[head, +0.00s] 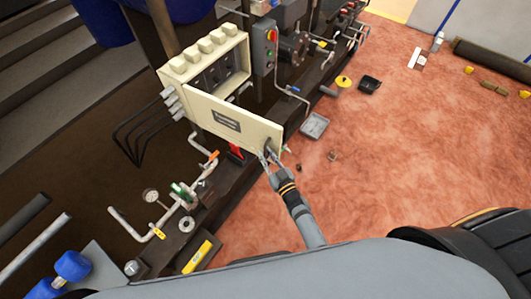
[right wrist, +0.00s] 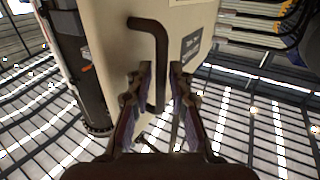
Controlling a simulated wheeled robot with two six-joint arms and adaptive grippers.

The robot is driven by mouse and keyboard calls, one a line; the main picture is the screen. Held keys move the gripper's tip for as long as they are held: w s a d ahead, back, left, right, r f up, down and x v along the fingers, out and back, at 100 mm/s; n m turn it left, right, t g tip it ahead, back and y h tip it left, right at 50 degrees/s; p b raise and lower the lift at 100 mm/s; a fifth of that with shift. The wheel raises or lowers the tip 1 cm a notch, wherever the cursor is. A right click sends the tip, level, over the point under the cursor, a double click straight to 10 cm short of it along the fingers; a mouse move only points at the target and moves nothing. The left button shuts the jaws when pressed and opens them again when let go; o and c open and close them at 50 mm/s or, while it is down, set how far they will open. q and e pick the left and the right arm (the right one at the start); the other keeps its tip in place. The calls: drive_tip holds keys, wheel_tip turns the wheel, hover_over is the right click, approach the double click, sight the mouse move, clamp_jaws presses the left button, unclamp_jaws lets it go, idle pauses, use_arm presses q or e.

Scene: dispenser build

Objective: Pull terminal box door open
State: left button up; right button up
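The cream terminal box (head: 171,76) stands on the dark bench, its inside with dark parts showing. Its door (head: 205,115), a flat cream panel with a dark label, stands swung out from the box. My right gripper (head: 272,153) is at the door's far right end. The door's face and label also show there. My left gripper is not visible.
A grey control box (head: 263,46) with buttons is beside the terminal box. White pipes with a gauge (head: 151,196) run along the bench below the door. A grey tray (head: 314,125) and small parts lie on the reddish floor. Open floor extends to the right.

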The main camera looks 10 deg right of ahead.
drive_tip(key=v, duration=1.1)
drive_tip(key=shift+s+d, duration=0.1)
